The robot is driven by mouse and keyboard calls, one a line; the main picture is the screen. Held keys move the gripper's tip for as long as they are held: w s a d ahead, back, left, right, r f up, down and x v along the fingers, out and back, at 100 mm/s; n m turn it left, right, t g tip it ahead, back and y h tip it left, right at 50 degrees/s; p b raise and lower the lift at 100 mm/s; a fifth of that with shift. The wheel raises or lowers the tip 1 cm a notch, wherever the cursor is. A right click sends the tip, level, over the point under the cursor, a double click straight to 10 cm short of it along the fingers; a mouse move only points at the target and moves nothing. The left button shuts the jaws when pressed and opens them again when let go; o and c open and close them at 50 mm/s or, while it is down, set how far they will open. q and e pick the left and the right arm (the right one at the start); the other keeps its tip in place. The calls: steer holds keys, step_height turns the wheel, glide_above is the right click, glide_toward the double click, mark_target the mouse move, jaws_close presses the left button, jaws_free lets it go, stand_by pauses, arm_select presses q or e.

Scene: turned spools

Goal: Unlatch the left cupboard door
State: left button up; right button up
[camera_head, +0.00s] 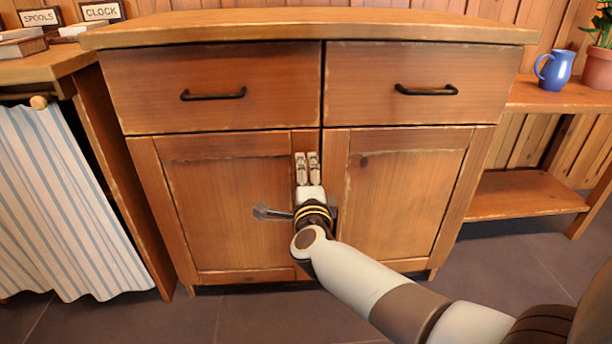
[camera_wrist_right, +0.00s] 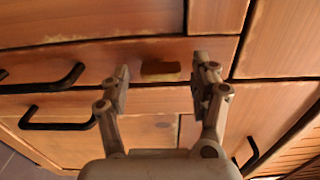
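The cupboard's left door (camera_head: 230,205) sits closed against the right door (camera_head: 405,200). In the right wrist view a small wooden latch piece (camera_wrist_right: 160,71) lies on the left door's inner frame strip, its long side parallel to the seam between the doors. My right gripper (camera_head: 308,172) is at the middle of the cupboard front and hides the latch in the head view. In the wrist view its two fingers (camera_wrist_right: 161,66) are open on either side of the latch, with a gap at each end. My left gripper is not in view.
Black door handles (camera_wrist_right: 45,76) show beside the seam in the wrist view. Two closed drawers, left (camera_head: 215,90) and right (camera_head: 415,85), are above the doors. A striped curtain (camera_head: 60,200) hangs at left; a blue mug (camera_head: 555,68) stands on the right shelf. The floor in front looks clear.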

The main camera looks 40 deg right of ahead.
steer(key=v, duration=1.2)
steer(key=shift+s+d, duration=0.1)
